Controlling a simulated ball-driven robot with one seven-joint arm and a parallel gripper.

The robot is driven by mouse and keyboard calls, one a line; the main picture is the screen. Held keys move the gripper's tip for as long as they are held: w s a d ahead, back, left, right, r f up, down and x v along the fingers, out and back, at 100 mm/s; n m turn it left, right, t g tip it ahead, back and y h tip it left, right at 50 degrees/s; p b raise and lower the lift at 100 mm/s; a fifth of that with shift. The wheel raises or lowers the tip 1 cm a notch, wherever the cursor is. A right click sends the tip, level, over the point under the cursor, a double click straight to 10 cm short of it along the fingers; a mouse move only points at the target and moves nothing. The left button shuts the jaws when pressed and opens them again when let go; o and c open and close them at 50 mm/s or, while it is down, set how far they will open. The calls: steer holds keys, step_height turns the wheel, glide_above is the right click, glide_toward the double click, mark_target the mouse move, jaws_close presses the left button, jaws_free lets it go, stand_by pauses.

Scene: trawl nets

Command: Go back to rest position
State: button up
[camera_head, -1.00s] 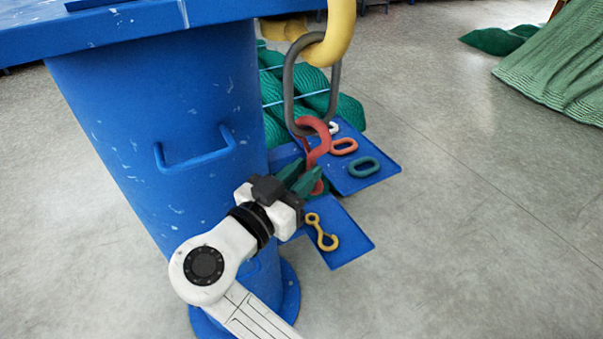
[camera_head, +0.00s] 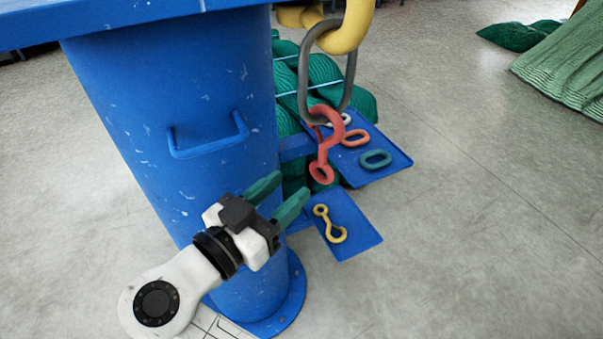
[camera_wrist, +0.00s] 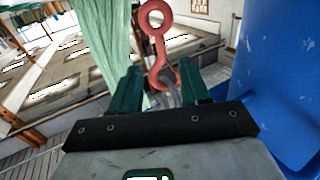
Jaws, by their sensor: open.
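My gripper (camera_head: 284,193) is open and empty, its two green fingers apart, in front of the blue column (camera_head: 165,120). A red hook (camera_head: 326,150) hangs from the large grey ring (camera_head: 303,85), which hangs on a thick yellow hook (camera_head: 350,28). The red hook is up and to the right of my fingers in the head view, apart from them. In the wrist view, the red hook (camera_wrist: 155,45) shows beyond and between the open fingers (camera_wrist: 165,90).
A blue tray (camera_head: 398,160) holds an orange link (camera_head: 355,137), a teal link (camera_head: 376,160) and a white piece. A lower blue tray (camera_head: 368,240) holds a yellow hook (camera_head: 330,224). A handle (camera_head: 207,150) juts from the column. Green nets (camera_head: 325,75) lie behind.

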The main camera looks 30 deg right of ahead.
steer(key=shift+v, duration=1.55)
steer(key=s+d+f+n+g+y, duration=0.2)
steer(key=s+d+f+n+y, duration=0.15)
steer(key=d+f, duration=0.55)
steer(key=s+d+f+n+g+y, duration=0.35)
steer(key=d+f, duration=0.45)
steer(key=f, duration=0.4)
steer(key=s+d+f+n+g+y, duration=0.15)
steer(key=s+f+n+y, duration=0.35)
steer(key=s+f+y, duration=0.5)
steer(key=s+r+p, duration=0.2)
steer(key=r+p, duration=0.5)
steer(key=r, duration=0.1)
steer(key=s+r+p, duration=0.3)
steer(key=r+p, duration=0.4)
steer(key=p, duration=0.1)
steer(key=shift+a+r+n+h, duration=0.3)
steer(key=shift+a+r+h, duration=0.05)
steer(key=shift+a+h, duration=0.05)
